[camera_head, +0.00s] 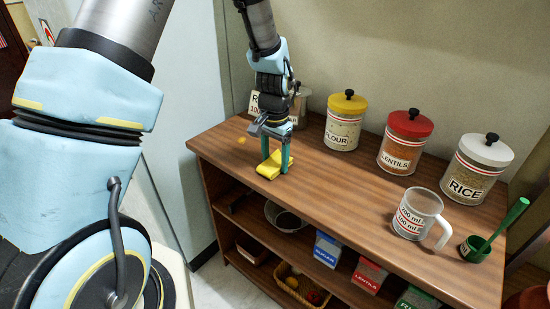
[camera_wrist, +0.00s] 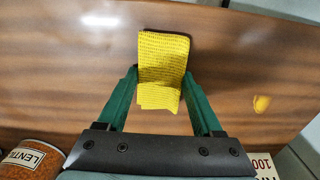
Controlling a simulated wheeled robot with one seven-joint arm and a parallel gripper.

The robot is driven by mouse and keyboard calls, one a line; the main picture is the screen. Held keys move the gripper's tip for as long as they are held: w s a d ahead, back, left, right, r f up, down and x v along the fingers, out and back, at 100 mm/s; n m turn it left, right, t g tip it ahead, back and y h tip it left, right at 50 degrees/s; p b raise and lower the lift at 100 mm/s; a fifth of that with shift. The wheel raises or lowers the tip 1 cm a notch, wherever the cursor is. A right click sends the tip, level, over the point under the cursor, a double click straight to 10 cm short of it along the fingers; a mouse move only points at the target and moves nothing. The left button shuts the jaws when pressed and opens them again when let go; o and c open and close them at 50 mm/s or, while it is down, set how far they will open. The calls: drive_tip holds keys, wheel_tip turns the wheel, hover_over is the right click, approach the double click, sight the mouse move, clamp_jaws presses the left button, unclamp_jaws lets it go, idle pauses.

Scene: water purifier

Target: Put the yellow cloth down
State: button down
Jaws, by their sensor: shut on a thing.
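The yellow cloth (camera_head: 271,166) is folded and sits at the left part of the wooden shelf top (camera_head: 330,189). My gripper (camera_head: 276,165) points down at it, with a green finger on each side. In the wrist view the cloth (camera_wrist: 162,68) lies between the fingertips of my gripper (camera_wrist: 161,75). The gripper is shut on the cloth. The cloth is at the height of the shelf top or very close to it; whether it fully rests there I cannot tell. A small yellow-orange spot (camera_wrist: 261,104) shows on the wood beside the cloth.
Jars of flour (camera_head: 345,122), lentils (camera_head: 404,143) and rice (camera_head: 475,170) stand along the back. Another jar is partly hidden behind my gripper. A measuring cup (camera_head: 418,214) and a green scoop (camera_head: 476,248) are at the right. The middle of the top is clear.

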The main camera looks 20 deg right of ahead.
drive_tip(key=shift+f, duration=0.15)
drive_tip(key=shift+f, duration=0.15)
drive_tip(key=shift+c, duration=0.8)
unclamp_jaws()
drive_tip(key=shift+o, duration=0.6)
drive_tip(key=shift+s+f, duration=0.1)
drive_tip(key=shift+s, duration=0.1)
